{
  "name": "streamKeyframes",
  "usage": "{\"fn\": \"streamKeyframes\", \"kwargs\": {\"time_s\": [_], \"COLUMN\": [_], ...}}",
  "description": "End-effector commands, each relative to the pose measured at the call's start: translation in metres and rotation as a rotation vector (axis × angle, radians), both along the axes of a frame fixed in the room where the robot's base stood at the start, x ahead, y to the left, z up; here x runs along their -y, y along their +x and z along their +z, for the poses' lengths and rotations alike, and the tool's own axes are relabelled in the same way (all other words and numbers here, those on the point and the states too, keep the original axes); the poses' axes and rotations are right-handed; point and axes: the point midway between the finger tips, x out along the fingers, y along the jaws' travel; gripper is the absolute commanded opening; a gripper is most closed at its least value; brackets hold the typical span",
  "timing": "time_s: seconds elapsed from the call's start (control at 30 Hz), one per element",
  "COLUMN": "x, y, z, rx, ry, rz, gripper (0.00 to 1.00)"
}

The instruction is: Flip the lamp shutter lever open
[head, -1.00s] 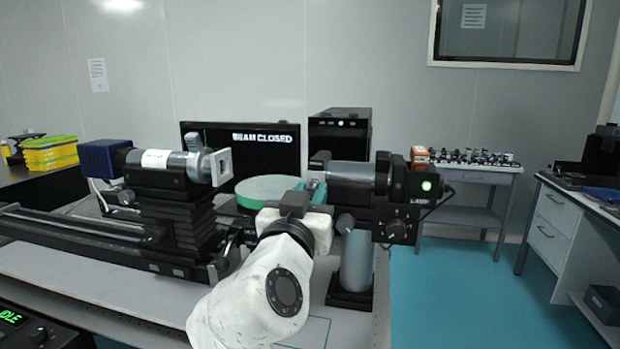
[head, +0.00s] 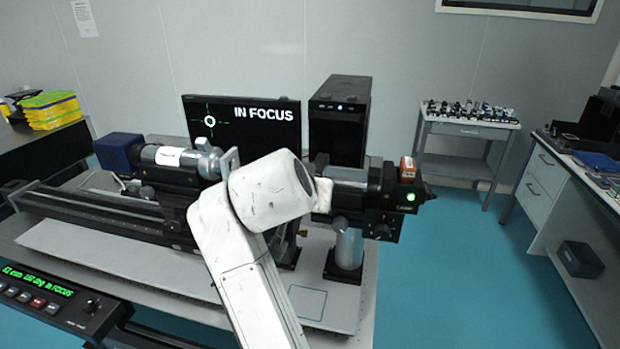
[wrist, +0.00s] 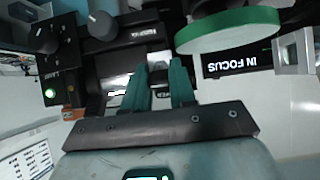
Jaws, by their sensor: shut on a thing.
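The lamp (head: 350,178) is a dark barrel unit with a lit green light, on a post at the right of the bench. In the wrist view its housing (wrist: 84,72) is at the upper left, with a round grey knob. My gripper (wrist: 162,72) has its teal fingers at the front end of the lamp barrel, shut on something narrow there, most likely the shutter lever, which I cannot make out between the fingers. In the head view my white arm hides the fingers and the lever. The monitor (head: 262,145) reads "IN FOCUS" and shows a ring with a green crosshair.
A green-rimmed disc (wrist: 228,32) is close beside my fingers in the wrist view. The camera-like unit (head: 172,160) on its rail stands at the left. A control box (head: 50,300) is at the front left. Open blue floor (head: 460,270) lies to the right.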

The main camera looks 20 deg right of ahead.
Motion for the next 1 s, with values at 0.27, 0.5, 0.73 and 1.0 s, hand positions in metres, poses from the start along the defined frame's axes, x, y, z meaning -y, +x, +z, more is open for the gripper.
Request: {"fn": "streamKeyframes", "kwargs": {"time_s": [0.27, 0.5, 0.73, 1.0], "x": [0.0003, 0.0004, 0.0004, 0.0009], "y": [0.0018, 0.0021, 0.0021, 0.0015], "z": [0.0039, 0.0031, 0.0034, 0.0027], "rx": [-0.04, -0.043, -0.041, -0.044], "ry": [0.032, 0.035, 0.035, 0.035], "rz": [0.002, 0.003, 0.002, 0.0], "gripper": [0.0, 0.0, 0.31, 0.51]}}
